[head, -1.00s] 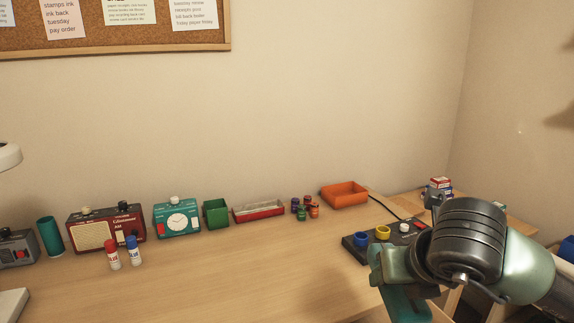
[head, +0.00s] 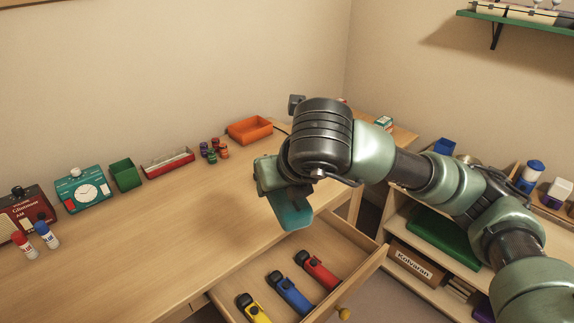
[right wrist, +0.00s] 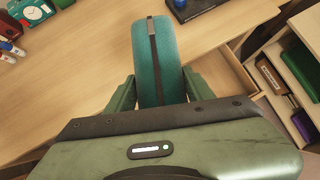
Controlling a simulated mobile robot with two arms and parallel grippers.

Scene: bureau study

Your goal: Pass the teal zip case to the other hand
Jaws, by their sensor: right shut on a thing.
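The teal zip case (head: 292,211) hangs below my right gripper (head: 272,183) in the head view, above the desk's front edge by the open drawer. In the right wrist view the case (right wrist: 155,50) stands out lengthwise between the two green fingers of my right gripper (right wrist: 158,92), with a dark zip line and a grey pull along its middle. The right gripper is shut on it. My left gripper is not in view.
The open drawer (head: 378,262) holds yellow, blue and red staplers. On the desk (head: 150,230) stand glue sticks (head: 45,234), a teal clock radio (head: 85,192), a green box (head: 125,175) and an orange tray (head: 249,129). Shelves (head: 407,238) stand at right. The desk's middle is clear.

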